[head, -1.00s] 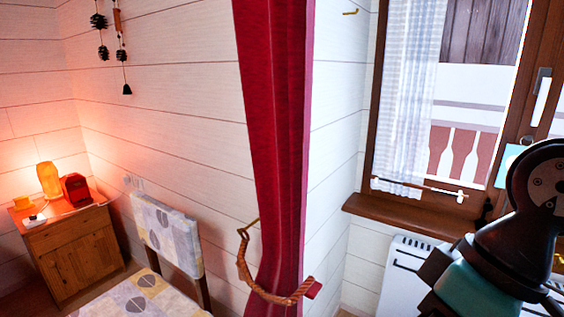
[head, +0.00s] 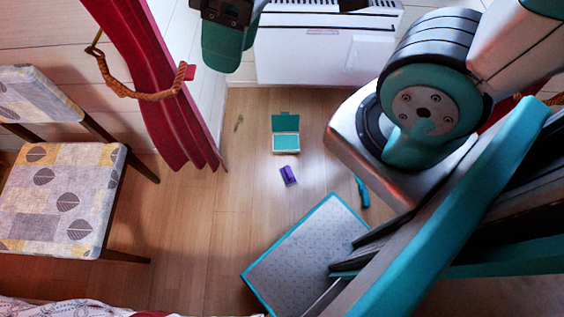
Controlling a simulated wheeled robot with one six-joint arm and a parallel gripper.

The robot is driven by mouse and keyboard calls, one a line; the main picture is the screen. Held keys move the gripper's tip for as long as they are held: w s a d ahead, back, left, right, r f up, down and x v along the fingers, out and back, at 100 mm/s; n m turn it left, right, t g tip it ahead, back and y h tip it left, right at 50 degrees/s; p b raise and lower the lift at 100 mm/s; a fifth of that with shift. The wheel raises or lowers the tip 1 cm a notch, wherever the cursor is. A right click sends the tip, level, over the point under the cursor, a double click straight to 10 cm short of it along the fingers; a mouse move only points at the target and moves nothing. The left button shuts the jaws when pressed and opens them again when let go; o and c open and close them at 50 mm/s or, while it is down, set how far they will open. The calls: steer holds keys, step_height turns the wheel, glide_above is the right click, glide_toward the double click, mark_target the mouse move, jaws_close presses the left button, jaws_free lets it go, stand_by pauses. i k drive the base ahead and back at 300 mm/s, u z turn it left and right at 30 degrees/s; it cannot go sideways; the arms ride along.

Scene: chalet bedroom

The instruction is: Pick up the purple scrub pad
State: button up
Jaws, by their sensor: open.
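The purple scrub pad (head: 288,175) lies on the wooden floor near the middle of the head view. It is small, dark purple and slightly turned, with a paler strip along one edge. Nothing covers it. My gripper (head: 224,50) is partly in view at the top edge, left of centre, dark and teal. It is open and well apart from the pad. Its fingertips are hard to make out.
An open teal-lidded box (head: 286,142) sits just beyond the pad. A teal object (head: 361,192) lies to its right, and a grey teal-edged panel (head: 310,250) is nearer. A white heater (head: 325,50) stands behind. A patterned chair (head: 70,200) and red curtain (head: 150,80) are left.

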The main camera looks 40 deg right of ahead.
mark_target(287, 174)
steer(key=u, duration=0.05)
steer(key=k, duration=1.05)
steer(key=z, duration=0.55)
steer(key=i, duration=0.3)
steer(key=u, duration=2.4)
steer(key=k, duration=0.45)
steer(key=z, duration=1.3)
steer(key=i, duration=0.5)
